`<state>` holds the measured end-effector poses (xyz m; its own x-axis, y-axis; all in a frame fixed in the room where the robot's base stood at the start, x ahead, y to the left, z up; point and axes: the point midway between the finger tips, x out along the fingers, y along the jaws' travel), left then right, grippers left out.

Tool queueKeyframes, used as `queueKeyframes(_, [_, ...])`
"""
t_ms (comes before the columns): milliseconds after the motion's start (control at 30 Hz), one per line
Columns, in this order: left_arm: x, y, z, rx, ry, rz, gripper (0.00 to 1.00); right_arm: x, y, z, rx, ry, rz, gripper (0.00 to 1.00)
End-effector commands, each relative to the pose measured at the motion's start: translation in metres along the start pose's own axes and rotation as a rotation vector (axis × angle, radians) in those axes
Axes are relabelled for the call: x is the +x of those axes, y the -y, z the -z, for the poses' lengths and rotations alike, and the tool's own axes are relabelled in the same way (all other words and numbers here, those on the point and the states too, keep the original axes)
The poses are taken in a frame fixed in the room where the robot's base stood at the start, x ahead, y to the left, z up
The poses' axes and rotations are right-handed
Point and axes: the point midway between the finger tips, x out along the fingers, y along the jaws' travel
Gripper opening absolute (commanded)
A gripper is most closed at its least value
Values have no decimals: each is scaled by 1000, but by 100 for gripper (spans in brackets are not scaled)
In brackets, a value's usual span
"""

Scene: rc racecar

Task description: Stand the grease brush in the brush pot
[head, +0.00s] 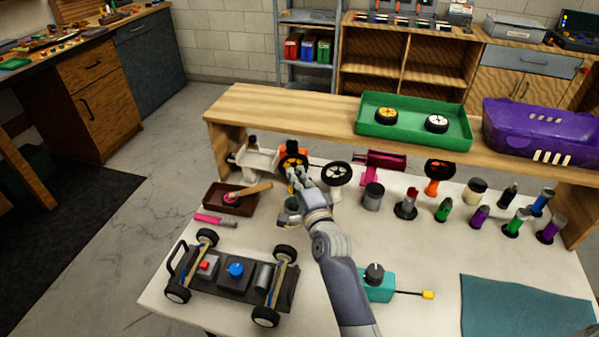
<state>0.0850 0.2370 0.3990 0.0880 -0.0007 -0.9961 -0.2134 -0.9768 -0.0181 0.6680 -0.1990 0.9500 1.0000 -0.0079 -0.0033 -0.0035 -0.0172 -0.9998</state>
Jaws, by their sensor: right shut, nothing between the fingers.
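The grease brush is most likely the wooden-handled brush (256,188). It lies slanted in a small brown tray (211,201), its head by a pink patch and its handle reaching over the right rim. My right gripper (293,178) is shut and empty, right of the brush handle and apart from it, in front of an orange stand with a dark wheel. I cannot tell surely which container is the brush pot; a grey cylindrical pot (373,197) stands upright right of my right arm. My left gripper is out of view.
A car chassis (233,283) stands at the front left, with a pink-handled tool behind it. A wooden shelf (290,104) spans the back, holding a green tray (413,139) and purple car body (540,125). Several bottles stand at right. A teal mat (522,306) lies front right.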

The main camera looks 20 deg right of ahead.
Motion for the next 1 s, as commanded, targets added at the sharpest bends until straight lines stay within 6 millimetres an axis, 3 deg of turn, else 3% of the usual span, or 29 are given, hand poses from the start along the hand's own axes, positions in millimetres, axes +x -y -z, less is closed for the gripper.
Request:
queueKeyframes(367, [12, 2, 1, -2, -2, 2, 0, 1, -13, 7, 14, -21, 12, 0])
queueKeyframes(1000, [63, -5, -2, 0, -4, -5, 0, 1, -63, 6, 12, -19, 12, 0])
